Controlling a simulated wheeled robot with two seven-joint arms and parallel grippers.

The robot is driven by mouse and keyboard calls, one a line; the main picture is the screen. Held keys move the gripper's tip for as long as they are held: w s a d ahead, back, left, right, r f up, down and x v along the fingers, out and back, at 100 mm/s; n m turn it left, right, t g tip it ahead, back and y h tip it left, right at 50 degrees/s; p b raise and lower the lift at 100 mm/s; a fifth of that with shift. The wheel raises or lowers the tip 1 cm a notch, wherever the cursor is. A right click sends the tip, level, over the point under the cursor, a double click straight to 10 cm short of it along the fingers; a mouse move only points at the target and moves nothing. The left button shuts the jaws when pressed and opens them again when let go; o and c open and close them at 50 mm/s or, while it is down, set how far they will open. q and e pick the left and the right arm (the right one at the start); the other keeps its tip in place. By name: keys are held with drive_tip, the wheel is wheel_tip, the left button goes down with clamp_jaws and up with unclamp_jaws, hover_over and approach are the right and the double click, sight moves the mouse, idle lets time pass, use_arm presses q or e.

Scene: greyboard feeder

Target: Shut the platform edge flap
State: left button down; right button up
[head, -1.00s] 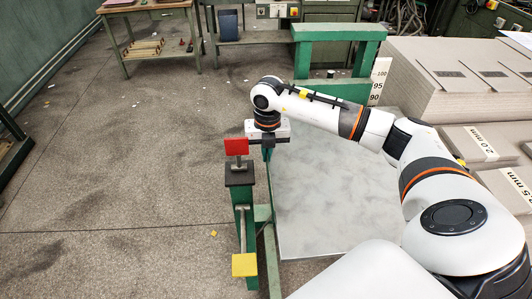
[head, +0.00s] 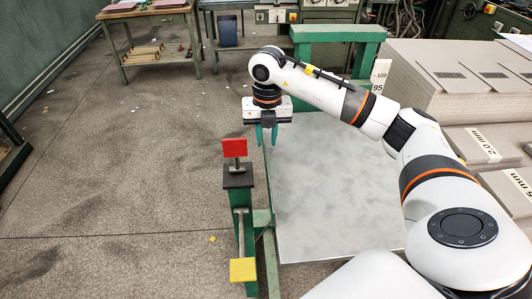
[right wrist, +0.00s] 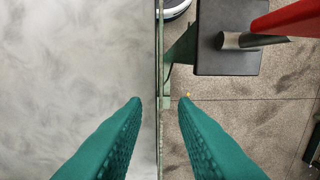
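The grey metal platform (head: 340,190) lies right of the green post, with a thin edge strip along its left side. In the right wrist view this strip (right wrist: 160,60) runs between the platform surface (right wrist: 70,70) and the floor. I cannot tell which part is the flap or how it stands. My right gripper (head: 267,146) points down over the platform's far left corner. Its teal fingers (right wrist: 160,103) are apart and empty, one on each side of the strip in the picture. I cannot tell their height above it. My left gripper is out of view.
A green post with a black top (head: 238,176) carries a red plate (head: 235,148) close to my right gripper. A yellow pad (head: 243,269) sits lower at the front. Stacks of greyboard (head: 450,85) stand at right. Open floor lies at left.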

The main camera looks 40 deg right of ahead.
wheel_tip(320, 180, up, 6)
drive_tip(key=shift+f+b, duration=0.25)
drive_tip(key=shift+b, duration=0.2)
